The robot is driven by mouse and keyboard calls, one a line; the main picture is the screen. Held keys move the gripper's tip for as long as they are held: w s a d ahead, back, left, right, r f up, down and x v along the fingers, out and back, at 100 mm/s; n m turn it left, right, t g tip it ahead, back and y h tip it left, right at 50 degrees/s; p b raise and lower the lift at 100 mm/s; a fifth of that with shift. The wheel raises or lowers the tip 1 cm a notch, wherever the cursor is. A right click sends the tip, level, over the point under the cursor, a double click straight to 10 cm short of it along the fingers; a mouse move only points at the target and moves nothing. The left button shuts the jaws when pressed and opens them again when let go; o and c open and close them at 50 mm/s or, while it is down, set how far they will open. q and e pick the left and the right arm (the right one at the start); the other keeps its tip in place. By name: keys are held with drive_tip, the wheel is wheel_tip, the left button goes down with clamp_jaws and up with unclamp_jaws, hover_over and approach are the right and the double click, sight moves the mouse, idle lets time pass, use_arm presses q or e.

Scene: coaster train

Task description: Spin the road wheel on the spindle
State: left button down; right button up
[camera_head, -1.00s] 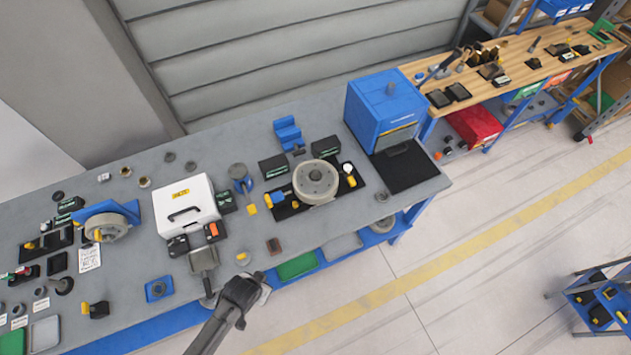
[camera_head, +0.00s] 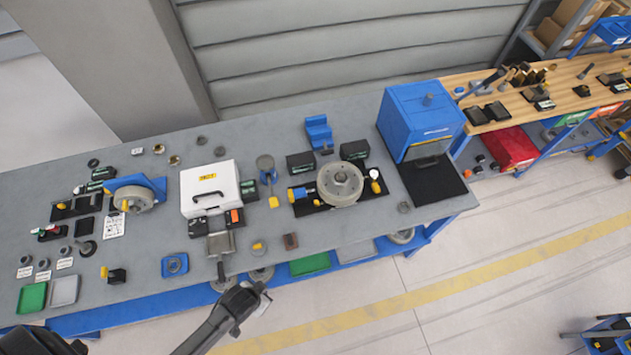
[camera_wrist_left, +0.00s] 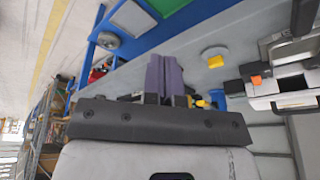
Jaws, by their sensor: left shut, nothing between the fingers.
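A grey wheel (camera_head: 340,183) lies flat on a black mat right of centre, with a gauge at its right and a blue-and-yellow part at its left. A second grey wheel (camera_head: 134,198) stands upright in a blue stand at the left, with a yellow piece at its hub. I cannot tell which is on the spindle. My left gripper (camera_head: 262,294) is at the bench's front edge, apart from both wheels. Its purple-grey fingers (camera_wrist_left: 166,78) are together and empty in the left wrist view. My right gripper is not in view.
A white case (camera_head: 210,186) and a grey clamp-like fixture (camera_head: 221,243) stand between the wheels. A blue box machine (camera_head: 421,120) is at the bench's right end. A green tray (camera_head: 310,263) lies on the lower shelf. Several small parts crowd the left side.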

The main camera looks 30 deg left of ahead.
use_arm(q)
drive_tip(key=shift+s+d, duration=1.45)
drive_tip(key=shift+d, duration=2.65)
drive_tip(key=w+d+f, duration=0.2)
drive_tip(key=w+d, duration=0.1)
drive_tip(key=w, duration=0.4)
drive_tip(key=shift+w, duration=0.4)
drive_tip(key=shift+r, duration=0.1)
drive_tip(key=shift+r, duration=3)
